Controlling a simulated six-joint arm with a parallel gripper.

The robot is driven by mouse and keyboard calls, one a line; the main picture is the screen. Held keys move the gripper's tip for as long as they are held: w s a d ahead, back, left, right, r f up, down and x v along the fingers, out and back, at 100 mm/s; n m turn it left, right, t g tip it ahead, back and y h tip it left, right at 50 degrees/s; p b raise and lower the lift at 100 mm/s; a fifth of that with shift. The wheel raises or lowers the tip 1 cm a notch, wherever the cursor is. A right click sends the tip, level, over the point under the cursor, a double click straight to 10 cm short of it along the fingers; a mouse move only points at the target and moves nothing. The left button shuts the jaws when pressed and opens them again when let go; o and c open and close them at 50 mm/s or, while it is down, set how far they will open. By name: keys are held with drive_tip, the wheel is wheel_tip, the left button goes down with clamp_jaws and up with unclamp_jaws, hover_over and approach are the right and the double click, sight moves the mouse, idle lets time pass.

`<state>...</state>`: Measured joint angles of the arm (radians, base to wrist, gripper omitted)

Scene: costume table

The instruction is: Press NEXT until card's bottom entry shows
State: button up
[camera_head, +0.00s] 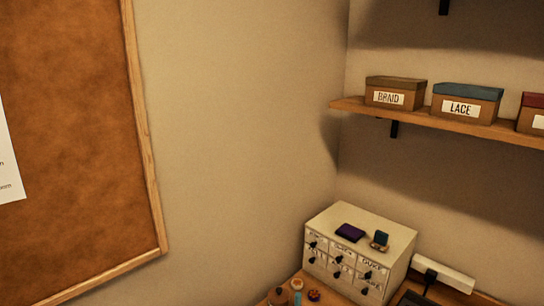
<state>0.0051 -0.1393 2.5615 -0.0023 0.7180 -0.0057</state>
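A white sheet of paper (8,160) on the cork board shows at the far left, cut off by the picture's edge. Only a few scraps of dark print show on it, too small to read, and I cannot tell if it is the card. No button marked NEXT is in view. My gripper is not in view.
The cork board (75,140) has a wooden frame. Boxes marked BRAID (395,93) and LACE (465,104) sit on a shelf (350,105).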

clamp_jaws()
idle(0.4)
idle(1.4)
